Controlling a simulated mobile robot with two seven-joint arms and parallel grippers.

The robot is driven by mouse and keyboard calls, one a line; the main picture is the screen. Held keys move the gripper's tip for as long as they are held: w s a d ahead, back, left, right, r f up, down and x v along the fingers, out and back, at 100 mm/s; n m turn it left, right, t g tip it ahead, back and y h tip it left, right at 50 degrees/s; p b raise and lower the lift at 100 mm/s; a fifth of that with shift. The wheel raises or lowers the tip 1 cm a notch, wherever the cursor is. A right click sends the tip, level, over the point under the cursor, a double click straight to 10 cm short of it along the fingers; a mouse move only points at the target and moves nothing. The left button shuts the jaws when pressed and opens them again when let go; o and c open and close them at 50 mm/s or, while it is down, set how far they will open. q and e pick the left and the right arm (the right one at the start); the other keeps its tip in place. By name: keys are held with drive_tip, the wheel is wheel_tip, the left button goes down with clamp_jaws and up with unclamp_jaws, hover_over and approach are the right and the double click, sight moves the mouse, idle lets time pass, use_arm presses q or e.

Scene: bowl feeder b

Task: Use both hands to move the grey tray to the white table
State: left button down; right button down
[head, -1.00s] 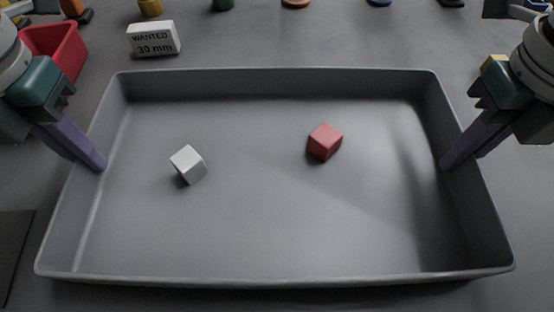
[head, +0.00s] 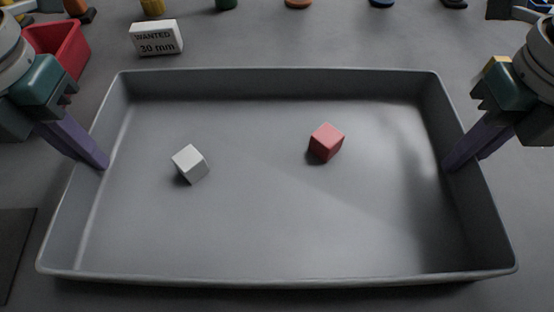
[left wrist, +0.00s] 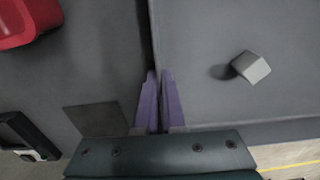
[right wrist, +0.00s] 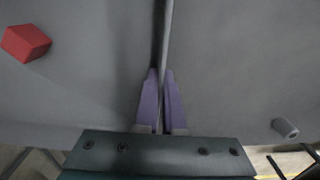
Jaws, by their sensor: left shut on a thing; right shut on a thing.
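The grey tray (head: 278,278) is a wide, shallow rectangular box in the middle of the head view. A white cube (head: 190,164) lies in its left half and a red cube (head: 326,142) right of its middle. My left gripper (head: 104,164) is shut on the tray's left wall, and the left wrist view shows its purple fingers (left wrist: 158,78) on both sides of the wall. My right gripper (head: 449,166) is shut on the right wall, with its fingers (right wrist: 161,76) astride it in the right wrist view. I cannot tell how far the tray is off the surface. No white table shows.
A sign reading "WANTED 30 mm" (head: 156,38) stands behind the tray. A red bin (head: 62,48) is at the back left. Several coloured pieces line the far edge. A dark flat square (head: 14,250) lies at the left. A small grey cylinder (right wrist: 285,128) lies right of the tray.

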use_arm(q)
drive_tip(key=shift+r, duration=0.1)
use_arm(e)
drive_tip(key=shift+r, duration=0.1)
idle(0.3)
